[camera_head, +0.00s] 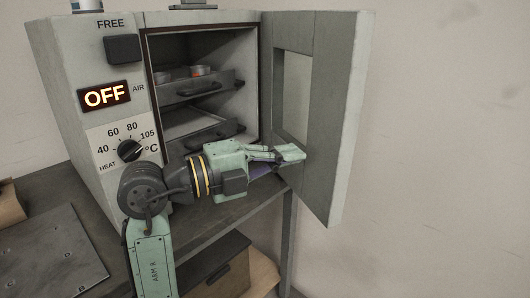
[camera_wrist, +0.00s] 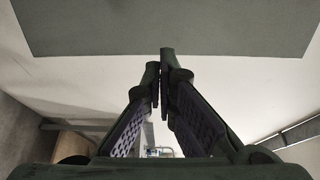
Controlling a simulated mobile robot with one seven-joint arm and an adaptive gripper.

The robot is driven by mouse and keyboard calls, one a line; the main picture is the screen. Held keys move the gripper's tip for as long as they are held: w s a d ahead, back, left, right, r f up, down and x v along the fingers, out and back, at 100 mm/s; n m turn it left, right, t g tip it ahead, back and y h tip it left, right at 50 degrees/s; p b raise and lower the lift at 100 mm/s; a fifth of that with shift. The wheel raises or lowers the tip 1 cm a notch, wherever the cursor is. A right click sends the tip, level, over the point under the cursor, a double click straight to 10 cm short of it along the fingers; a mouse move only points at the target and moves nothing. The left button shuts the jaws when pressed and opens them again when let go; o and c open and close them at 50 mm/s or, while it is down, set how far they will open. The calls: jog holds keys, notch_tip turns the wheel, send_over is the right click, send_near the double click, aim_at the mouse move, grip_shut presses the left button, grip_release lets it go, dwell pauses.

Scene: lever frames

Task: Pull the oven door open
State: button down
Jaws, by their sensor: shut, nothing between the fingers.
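The oven (camera_head: 85,60) is a light grey box on a dark table, with a lit OFF display on its front. Its door (camera_head: 341,120) stands wide open, swung out to the right, with a window in it. My gripper (camera_head: 290,153) is shut and empty, in front of the inner face of the door near its lower part; whether it touches the door I cannot tell. In the wrist view the fingertips (camera_wrist: 161,75) are close together, with a grey panel (camera_wrist: 165,25) beyond them. The door's handle is not visible.
Inside the oven are two shelves with dark drawer-like fronts (camera_head: 205,88) and small round containers (camera_head: 199,70) on the upper one. A dark plate (camera_head: 50,250) lies on the table at left. A lower shelf holds a dark box (camera_head: 215,270). The wall at right is bare.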

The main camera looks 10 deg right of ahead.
aim_at(334, 146)
jog(key=p+x, duration=0.2)
jog(key=x, duration=0.4)
jog(key=shift+r, duration=0.1)
jog(key=shift+w+d, duration=0.25)
jog(key=shift+d, duration=0.35)
jog(key=b+x, duration=0.4)
jog(key=x, duration=0.8)
jog(key=shift+w, duration=0.2)
